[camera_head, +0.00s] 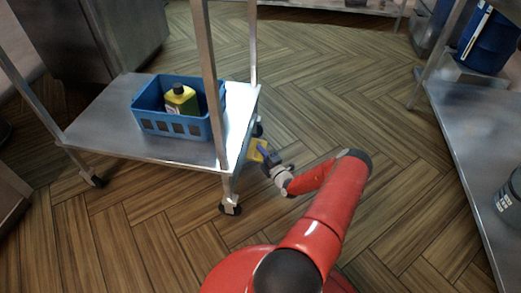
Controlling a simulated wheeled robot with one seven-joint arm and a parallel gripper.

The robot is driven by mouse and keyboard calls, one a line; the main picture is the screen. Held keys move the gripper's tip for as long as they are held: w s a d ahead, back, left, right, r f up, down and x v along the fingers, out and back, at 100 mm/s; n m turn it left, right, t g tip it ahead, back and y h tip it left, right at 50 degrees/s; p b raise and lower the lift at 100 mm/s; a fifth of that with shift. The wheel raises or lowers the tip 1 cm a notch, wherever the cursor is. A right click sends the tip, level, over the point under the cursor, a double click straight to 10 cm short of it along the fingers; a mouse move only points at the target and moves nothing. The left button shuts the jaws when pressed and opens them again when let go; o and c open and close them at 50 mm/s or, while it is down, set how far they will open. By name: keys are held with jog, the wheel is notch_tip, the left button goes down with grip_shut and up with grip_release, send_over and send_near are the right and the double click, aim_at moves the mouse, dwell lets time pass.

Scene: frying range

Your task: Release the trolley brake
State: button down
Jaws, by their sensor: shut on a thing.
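The trolley is a metal frame with a low shelf (105,130) and upright posts, standing on small dark castors at the left of the head view. Its front right castor (230,206) stands on the floor at the foot of the near post. My gripper (262,152), at the end of my red arm, is low beside the trolley's right edge. A small yellow piece (256,148) shows at the gripper's tip. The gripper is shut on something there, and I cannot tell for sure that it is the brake. The fingertips are small and partly hidden.
A blue basket (139,118) holding a yellow-green bottle (181,99) sits on the trolley shelf. A metal shelf (455,130) with a blue container (487,42) and a grey one stands at the right. The wooden floor (330,90) between is clear.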

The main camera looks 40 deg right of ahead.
jog(key=shift+r+n+g+p, duration=0.6)
jog(key=shift+n+p, duration=0.1)
jog(key=shift+p, duration=0.3)
jog(key=c, duration=1.5)
grip_release()
jog(key=shift+s, duration=0.2)
jog(key=s, duration=0.7)
jog(key=shift+s+a+p, duration=0.25)
jog(key=shift+s+p, duration=0.05)
jog(key=shift+s, duration=0.1)
